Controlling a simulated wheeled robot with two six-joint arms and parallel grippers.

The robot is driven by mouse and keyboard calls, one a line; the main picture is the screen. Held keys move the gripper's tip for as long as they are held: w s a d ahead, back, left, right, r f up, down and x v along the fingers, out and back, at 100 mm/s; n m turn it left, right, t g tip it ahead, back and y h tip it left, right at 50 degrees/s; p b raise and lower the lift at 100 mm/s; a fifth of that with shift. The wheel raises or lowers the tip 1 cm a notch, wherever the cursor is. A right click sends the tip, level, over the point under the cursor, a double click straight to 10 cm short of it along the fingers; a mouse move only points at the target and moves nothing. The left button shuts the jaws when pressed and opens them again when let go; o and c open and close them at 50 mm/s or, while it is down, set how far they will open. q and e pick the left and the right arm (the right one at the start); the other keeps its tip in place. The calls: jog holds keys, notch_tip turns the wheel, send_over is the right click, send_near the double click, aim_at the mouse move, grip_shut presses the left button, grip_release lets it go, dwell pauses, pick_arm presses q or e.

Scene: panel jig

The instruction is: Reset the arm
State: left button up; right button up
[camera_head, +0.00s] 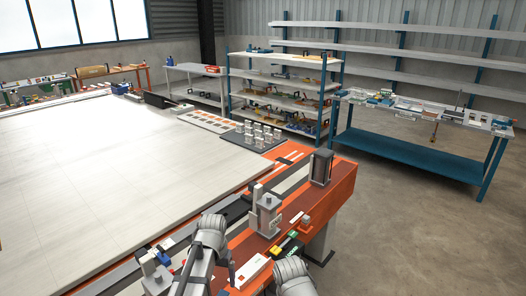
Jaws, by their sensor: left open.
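My left arm rises from the bottom edge, and its grey wrist bends over at the orange-edged jig table (340,188). My left gripper (229,272) is small and partly hidden by the wrist, beside a white and red box (251,271). It is open, and I see nothing held in it. A rounded grey part of my right arm shows at the bottom edge, right of that box; its jaws are not visible. A large pale panel (90,170) lies flat across the table to the left.
A grey clamp block (267,212) and a dark upright block (321,167) stand on the orange edge. Small green and yellow items (288,245) lie near the arms. A black tray of pegs (256,137) sits behind. Shelves (280,90) and a blue bench (415,150) stand beyond open floor.

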aim_at(222, 295)
pick_arm(q)
notch_tip(222, 295, down, 7)
jog(key=b, duration=0.6)
jog(key=shift+r, duration=0.15)
